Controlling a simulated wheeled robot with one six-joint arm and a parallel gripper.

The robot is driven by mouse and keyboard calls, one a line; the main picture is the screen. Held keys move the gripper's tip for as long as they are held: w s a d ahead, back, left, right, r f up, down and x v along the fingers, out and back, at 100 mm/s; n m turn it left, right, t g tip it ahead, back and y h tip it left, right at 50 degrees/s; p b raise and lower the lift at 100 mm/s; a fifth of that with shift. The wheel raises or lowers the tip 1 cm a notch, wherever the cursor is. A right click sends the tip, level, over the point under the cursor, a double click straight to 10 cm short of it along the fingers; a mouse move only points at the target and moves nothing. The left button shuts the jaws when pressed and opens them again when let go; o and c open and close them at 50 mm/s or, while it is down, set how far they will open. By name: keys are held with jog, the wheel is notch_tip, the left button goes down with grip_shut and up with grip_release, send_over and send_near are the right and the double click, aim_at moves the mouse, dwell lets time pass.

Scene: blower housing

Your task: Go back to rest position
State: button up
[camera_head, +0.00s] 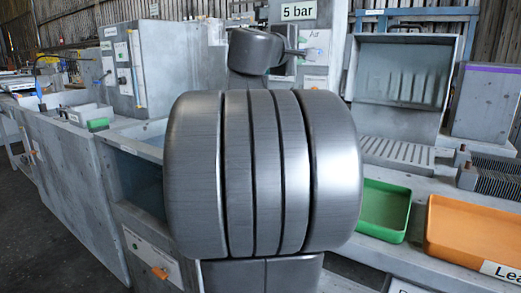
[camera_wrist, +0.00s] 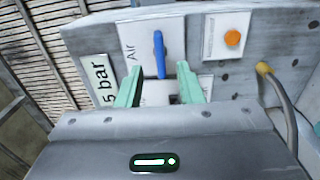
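My gripper (camera_wrist: 160,82) shows in the wrist view as two pale green fingers, spread apart with nothing held between them. They point at a white panel marked "Air" (camera_wrist: 137,50). A blue lever (camera_wrist: 159,52) on that panel stands nearly upright, seen between and past the fingertips. I cannot tell the exact gap between the fingers and the lever.
A "5 bar" sign (camera_wrist: 97,85) and an orange button (camera_wrist: 232,38) flank the lever. A cable with a yellow end (camera_wrist: 264,70) hangs at right.

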jog(key=v, duration=0.8)
jog(key=w+d+n+p, duration=0.7)
jog(key=w+n+p, duration=0.1)
jog(key=w, duration=0.3)
jog(key=shift+w+d+r+n, duration=0.2)
jog(key=shift+w+d+n, duration=0.1)
jog(key=shift+n, duration=0.1)
